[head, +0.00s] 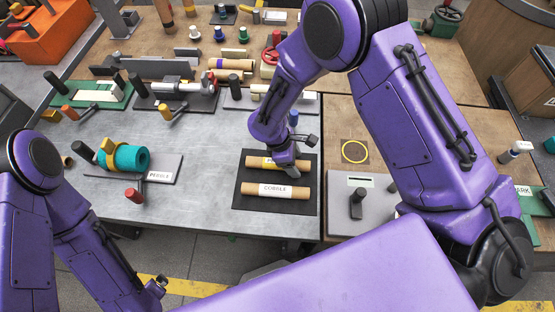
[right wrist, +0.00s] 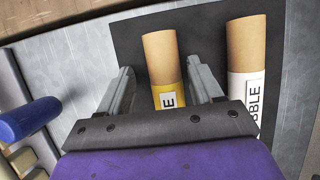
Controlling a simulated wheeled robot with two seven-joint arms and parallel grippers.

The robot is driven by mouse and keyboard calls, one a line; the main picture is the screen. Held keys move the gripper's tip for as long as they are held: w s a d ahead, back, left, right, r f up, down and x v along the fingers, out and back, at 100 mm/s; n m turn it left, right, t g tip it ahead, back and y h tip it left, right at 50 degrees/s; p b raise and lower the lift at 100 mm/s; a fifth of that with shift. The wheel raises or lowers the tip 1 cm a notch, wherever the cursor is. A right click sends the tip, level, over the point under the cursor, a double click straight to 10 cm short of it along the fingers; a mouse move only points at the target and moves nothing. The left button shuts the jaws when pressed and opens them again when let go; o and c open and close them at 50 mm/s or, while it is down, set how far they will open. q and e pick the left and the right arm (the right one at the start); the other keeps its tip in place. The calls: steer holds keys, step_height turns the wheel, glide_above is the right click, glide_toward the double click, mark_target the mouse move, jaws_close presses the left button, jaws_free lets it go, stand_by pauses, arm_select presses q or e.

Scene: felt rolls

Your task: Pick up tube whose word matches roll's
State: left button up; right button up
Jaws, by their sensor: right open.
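A teal roll (head: 128,158) lies on a grey plate at the left; the plate's label (head: 159,176) seems to read PEBBLE. Two tan tubes lie side by side on a black mat (head: 276,207). The nearer tube (head: 255,190) has a white label reading COBBLE; it also shows in the right wrist view (right wrist: 242,50). The farther tube (head: 256,162) has a yellow label (right wrist: 168,97), mostly covered, with only an E legible. My right gripper (right wrist: 158,70) is open, its fingers either side of the yellow-labelled tube. My left arm shows at lower left, its fingers out of frame.
A blue cylinder (right wrist: 30,119) stands beside the mat in the right wrist view. Fixtures and tools fill the table's back. Bare grey table (head: 205,205) lies between plate and mat.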

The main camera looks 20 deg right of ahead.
steer(key=shift+s+r, duration=0.1)
steer(key=shift+s, duration=0.35)
steer(key=shift+w, duration=0.15)
steer(key=shift+c, duration=0.9)
arm_select(q)
steer(key=shift+s+r, duration=0.1)
steer(key=shift+s, duration=0.15)
arm_select(e)
jaws_close()
